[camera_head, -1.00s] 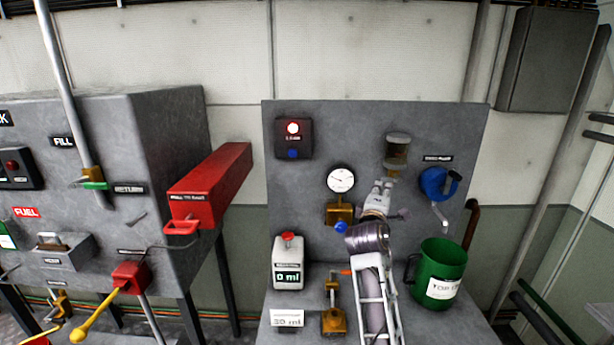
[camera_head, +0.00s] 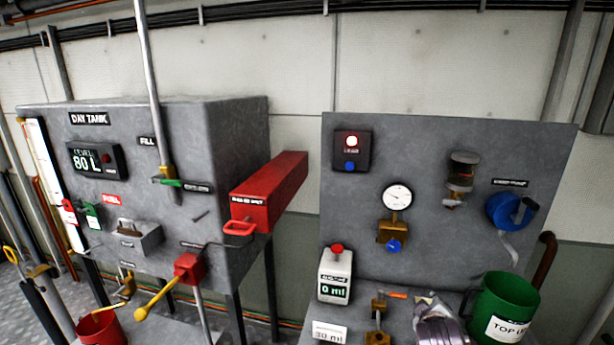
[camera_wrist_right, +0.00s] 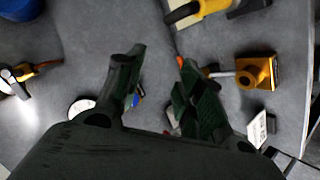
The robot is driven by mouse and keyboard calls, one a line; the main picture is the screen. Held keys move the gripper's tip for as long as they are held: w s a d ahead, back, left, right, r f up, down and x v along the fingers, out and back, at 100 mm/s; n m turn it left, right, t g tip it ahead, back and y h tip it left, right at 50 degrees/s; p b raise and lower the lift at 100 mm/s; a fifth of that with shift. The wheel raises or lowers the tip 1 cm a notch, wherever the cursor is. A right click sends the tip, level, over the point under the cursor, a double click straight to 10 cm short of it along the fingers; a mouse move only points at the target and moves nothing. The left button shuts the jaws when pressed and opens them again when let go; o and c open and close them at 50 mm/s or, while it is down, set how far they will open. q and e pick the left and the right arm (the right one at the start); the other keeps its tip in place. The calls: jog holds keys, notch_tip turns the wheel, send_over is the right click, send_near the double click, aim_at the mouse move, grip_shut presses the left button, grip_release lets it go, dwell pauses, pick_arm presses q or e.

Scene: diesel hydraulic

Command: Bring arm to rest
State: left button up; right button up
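My right arm (camera_head: 447,330) shows at the bottom edge of the head view, between the brass valve with the orange handle and the green jug. My right gripper (camera_head: 430,304) is at its far end, low in front of the grey panel. In the right wrist view its two dark fingers (camera_wrist_right: 160,64) are apart, with only grey surface showing between the tips, so it is open and holds nothing I can see. My left arm and left gripper are in neither current view.
The green jug (camera_head: 503,307) stands close right of my right arm. A brass valve (camera_head: 376,322) and a white counter box (camera_head: 335,276) stand to its left. The grey panel (camera_head: 430,150) rises behind. A red box (camera_head: 270,190) juts from the day tank (camera_head: 235,130).

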jog(key=s+a+f+m+g+y, duration=0.25)
jog(key=s+a+f, duration=0.35)
jog(key=s, duration=0.6)
jog(key=s+a+f+m+g+y, duration=0.2)
jog(key=s+a+f+g+y, duration=0.15)
jog(key=s+f, duration=0.65)
jog(key=s+f+g, duration=0.1)
jog(key=s+f, duration=0.1)
jog(key=f, duration=1.4)
jog(key=s+f+g, duration=0.1)
jog(key=s+f, duration=0.1)
jog(key=f, duration=1.4)
jog(key=s+d+f, duration=0.1)
jog(key=s+f, duration=0.8)
jog(key=s, duration=0.2)
jog(key=s+d+f+g, duration=0.1)
jog(key=s+d+f, duration=0.1)
jog(key=s+f, duration=0.7)
jog(key=shift+s+d+f+n+h, duration=0.3)
jog(key=shift+s+f+n+h, duration=0.1)
jog(key=shift+s, duration=0.65)
jog(key=shift+c, duration=0.4)
